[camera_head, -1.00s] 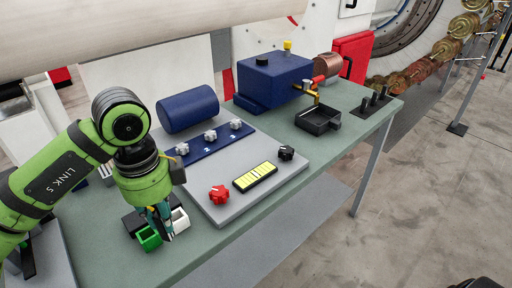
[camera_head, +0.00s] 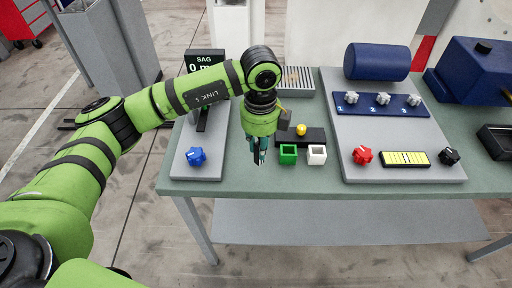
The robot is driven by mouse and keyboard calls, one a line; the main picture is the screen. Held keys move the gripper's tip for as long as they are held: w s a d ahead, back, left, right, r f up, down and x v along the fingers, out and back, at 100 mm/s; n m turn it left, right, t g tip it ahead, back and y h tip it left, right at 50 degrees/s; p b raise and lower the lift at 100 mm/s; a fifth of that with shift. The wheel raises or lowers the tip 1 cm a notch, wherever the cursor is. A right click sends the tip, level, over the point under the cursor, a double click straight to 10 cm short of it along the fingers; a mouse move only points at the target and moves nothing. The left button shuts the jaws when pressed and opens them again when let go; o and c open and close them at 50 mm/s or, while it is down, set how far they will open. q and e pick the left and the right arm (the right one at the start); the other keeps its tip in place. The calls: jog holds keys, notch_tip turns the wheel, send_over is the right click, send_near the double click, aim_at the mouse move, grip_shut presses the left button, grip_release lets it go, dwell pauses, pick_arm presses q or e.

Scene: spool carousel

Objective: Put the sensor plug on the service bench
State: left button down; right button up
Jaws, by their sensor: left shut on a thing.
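My left gripper (camera_head: 259,162) points down over the front part of the green service bench (camera_head: 310,182), just left of the green socket box. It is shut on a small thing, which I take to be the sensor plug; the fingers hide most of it. I cannot tell whether it touches the bench top. My right gripper is not in view.
A green box (camera_head: 288,154) and a white box (camera_head: 317,155) stand right of the gripper, before a black block with a yellow knob (camera_head: 301,129). A grey panel with a blue knob (camera_head: 196,156) lies left. The control panel with a red knob (camera_head: 362,155) lies right.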

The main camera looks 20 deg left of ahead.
pick_arm(q)
jog(key=f, duration=0.1)
jog(key=a+f+p, duration=0.1)
jog(key=f, duration=0.1)
jog(key=f+p, duration=0.1)
jog(key=f, duration=0.1)
jog(key=shift+w+a, duration=0.2)
jog(key=shift+w, duration=0.1)
jog(key=shift+f, duration=0.15)
jog(key=c, duration=1.1)
grip_release()
